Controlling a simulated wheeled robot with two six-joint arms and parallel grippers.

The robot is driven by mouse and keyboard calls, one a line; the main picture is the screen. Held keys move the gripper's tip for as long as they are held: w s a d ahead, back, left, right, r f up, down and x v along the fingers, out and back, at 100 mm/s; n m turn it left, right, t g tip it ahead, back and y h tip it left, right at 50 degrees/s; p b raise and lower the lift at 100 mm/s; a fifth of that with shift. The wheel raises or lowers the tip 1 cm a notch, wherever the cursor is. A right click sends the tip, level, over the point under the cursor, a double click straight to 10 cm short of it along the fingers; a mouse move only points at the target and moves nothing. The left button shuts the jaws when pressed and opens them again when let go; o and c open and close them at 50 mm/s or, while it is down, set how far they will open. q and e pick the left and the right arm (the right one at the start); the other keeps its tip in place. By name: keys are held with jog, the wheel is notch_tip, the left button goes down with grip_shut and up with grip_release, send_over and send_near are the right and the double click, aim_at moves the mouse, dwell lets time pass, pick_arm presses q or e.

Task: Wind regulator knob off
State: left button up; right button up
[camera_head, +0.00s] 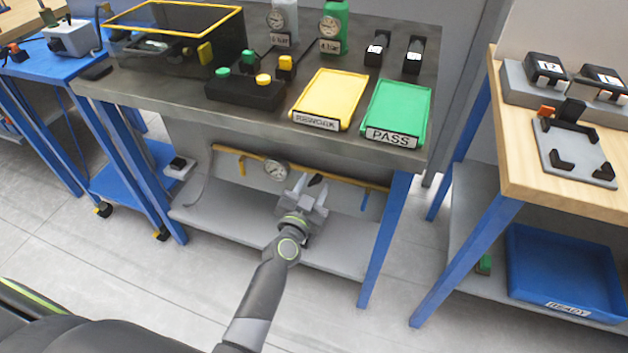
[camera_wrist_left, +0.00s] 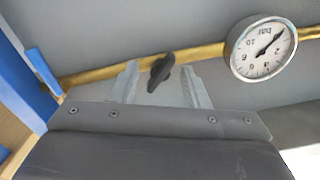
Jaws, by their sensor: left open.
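The regulator knob is a small black grip on the yellow pipe (camera_head: 345,180) under the bench. In the head view the knob (camera_head: 316,180) shows just beyond my fingers. In the left wrist view the knob (camera_wrist_left: 160,72) stands between the two finger tips, with a gap to each side. My left gripper (camera_head: 305,188) is open; its pale fingers also show in the left wrist view (camera_wrist_left: 160,80). A round white gauge (camera_head: 275,170) marked in bar sits on the pipe, left of the knob; it shows large in the left wrist view (camera_wrist_left: 263,48). My right gripper is out of view.
The bench top (camera_head: 190,115) overhangs the pipe, with a yellow tray (camera_head: 330,97) and a green tray (camera_head: 397,110) on it. A grey shelf (camera_head: 235,225) lies below. A blue leg (camera_head: 385,240) stands to the right. A blue tag (camera_head: 364,200) hangs from the pipe.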

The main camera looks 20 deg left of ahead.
pick_arm(q)
jog(key=shift+c, duration=0.4)
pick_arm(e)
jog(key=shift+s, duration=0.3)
pick_arm(q)
grip_shut()
